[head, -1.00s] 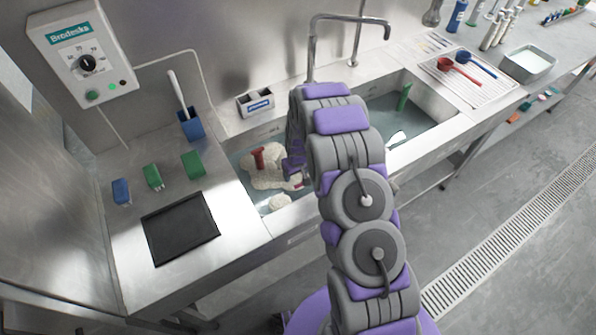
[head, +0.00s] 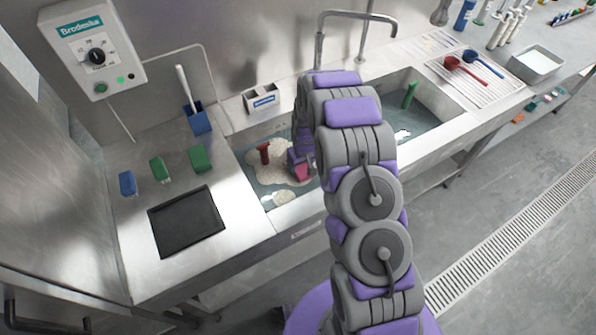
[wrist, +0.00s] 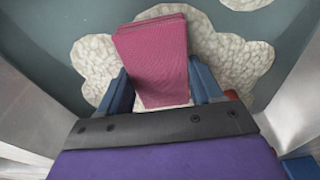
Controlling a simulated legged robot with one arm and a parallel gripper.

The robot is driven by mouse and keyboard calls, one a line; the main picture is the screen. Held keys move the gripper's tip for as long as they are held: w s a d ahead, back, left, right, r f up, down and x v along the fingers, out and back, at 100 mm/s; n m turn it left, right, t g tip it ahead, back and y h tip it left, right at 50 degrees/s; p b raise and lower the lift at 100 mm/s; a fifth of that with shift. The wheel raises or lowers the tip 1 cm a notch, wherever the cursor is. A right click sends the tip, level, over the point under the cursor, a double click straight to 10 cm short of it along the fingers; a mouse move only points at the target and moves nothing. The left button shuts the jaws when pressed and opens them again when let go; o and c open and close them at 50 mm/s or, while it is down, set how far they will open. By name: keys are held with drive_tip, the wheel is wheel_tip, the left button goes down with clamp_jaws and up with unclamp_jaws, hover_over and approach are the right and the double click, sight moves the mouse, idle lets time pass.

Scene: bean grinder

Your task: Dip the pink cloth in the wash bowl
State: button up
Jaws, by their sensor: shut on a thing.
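The pink cloth (wrist: 155,55) is a folded piece held between the blue fingers of my gripper (wrist: 162,82) in the wrist view. In the head view a small part of the cloth (head: 302,173) shows below my gripper (head: 300,158). The left sink basin (head: 288,216) holds greyish water with patches of white foam (head: 285,172). My gripper and the cloth are over this basin. I cannot tell whether the cloth touches the water. My arm hides the right part of the basin.
A red object (head: 264,152) stands in the foam. The right basin (head: 428,120) holds water and a green object (head: 409,95). A faucet (head: 319,50) rises behind.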

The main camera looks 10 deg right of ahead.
sight(303, 165)
drive_tip(key=r, duration=0.1)
drive_tip(key=d+r, duration=0.1)
drive_tip(key=r, duration=0.1)
drive_tip(key=shift+r+p, duration=0.2)
drive_tip(key=shift+p, duration=0.2)
drive_tip(key=shift+a+r+p, duration=0.25)
drive_tip(key=shift+r, duration=0.7)
drive_tip(key=shift+a+r+p, duration=0.2)
drive_tip(key=shift+r+p, duration=0.05)
drive_tip(key=shift+r, duration=0.7)
wheel_tip(303, 165, up, 6)
drive_tip(key=p, duration=0.1)
drive_tip(key=shift+d+r+p, duration=0.15)
drive_tip(key=shift+p, duration=0.15)
